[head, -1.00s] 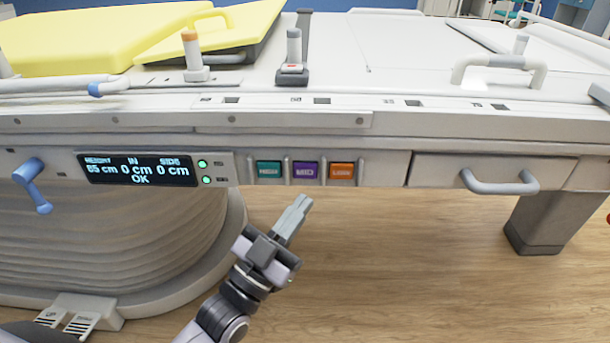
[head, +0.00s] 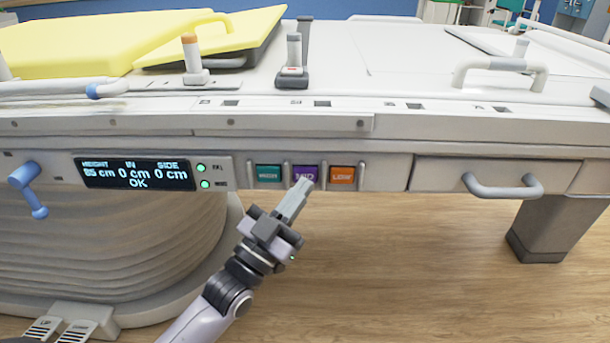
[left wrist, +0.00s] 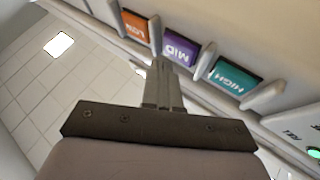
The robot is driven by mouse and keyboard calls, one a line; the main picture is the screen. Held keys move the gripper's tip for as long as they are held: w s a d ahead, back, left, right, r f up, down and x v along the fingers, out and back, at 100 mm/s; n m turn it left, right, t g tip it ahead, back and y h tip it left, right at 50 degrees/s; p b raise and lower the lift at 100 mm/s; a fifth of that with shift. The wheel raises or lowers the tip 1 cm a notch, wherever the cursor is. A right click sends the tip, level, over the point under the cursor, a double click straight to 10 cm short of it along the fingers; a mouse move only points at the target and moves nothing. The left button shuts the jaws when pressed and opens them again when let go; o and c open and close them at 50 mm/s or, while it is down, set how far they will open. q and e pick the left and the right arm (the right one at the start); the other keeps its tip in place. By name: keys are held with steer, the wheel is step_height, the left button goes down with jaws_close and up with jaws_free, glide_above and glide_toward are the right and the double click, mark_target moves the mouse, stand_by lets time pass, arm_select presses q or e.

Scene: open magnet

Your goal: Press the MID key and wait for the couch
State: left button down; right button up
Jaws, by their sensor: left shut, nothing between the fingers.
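The purple MID key (head: 305,172) is on the couch's front panel, between the teal HIGH key (head: 268,173) and the orange LOW key (head: 342,175). My left gripper (head: 304,186) is shut and empty, its tips at the lower edge of the MID key. In the left wrist view the fingertips (left wrist: 160,66) sit just below the MID key (left wrist: 179,48); I cannot tell whether they touch it. The display (head: 136,173) reads height 85 cm, in 0 cm, side 0 cm, OK. The couch (head: 500,130) has a white top. My right gripper is not in view.
Small upright guards stand between the keys. A blue crank handle (head: 28,188) is at the left, and a drawer handle (head: 502,186) sticks out at the right. Yellow pads (head: 100,42) lie on top. The space below the panel, over the wooden floor (head: 400,270), is clear.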

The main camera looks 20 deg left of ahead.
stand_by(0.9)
arm_select(q)
steer(key=shift+w, duration=0.1)
stand_by(0.6)
steer(key=shift+w+a, duration=0.15)
steer(key=shift+w, duration=0.15)
